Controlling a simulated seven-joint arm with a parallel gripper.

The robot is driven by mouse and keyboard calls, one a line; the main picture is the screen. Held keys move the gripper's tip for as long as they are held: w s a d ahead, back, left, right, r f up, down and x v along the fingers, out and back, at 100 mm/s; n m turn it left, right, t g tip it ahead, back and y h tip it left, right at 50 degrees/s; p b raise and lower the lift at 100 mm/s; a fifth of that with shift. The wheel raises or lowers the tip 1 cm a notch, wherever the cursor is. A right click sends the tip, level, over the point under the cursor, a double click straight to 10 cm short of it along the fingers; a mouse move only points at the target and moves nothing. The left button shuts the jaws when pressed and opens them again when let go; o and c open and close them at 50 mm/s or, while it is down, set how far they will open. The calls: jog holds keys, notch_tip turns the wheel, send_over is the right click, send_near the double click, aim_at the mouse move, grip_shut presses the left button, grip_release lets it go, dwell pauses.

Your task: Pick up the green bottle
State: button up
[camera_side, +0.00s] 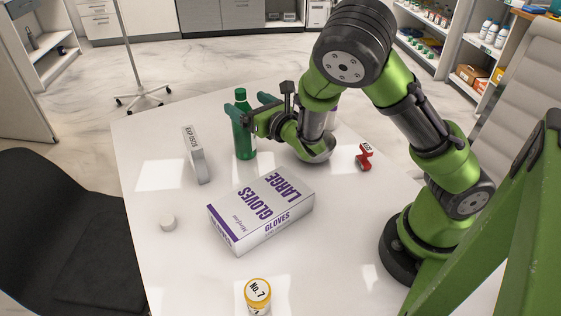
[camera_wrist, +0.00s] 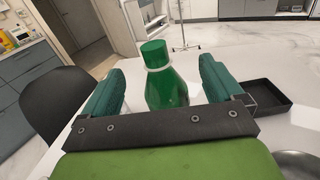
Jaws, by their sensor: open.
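The green bottle (camera_side: 243,135) stands upright on the white table, toward its far side, with a green cap on top. My gripper (camera_side: 249,104) is open at the height of the bottle's upper part, with the bottle between or just in front of its fingers. In the wrist view the bottle (camera_wrist: 166,82) shows between the two teal fingers of my gripper (camera_wrist: 165,82), with a gap on each side. The bottle's lower part is hidden there by the dark gripper bar.
A gloves box (camera_side: 262,212) lies in front of the bottle. The wrist view shows a black tray (camera_wrist: 268,97).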

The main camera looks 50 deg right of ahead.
jog(key=shift+f+n, duration=0.25)
jog(key=shift+n, duration=0.05)
send_over(245, 146)
jog(key=s+d, duration=0.1)
jog(key=d, duration=0.1)
notch_tip(245, 146, down, 7)
jog(key=w, duration=0.5)
jog(key=shift+d+r, duration=0.25)
jog(key=shift+s, duration=0.1)
jog(key=c, duration=1.1)
jog(key=shift+c, duration=0.4)
jog(key=shift+r, duration=0.2)
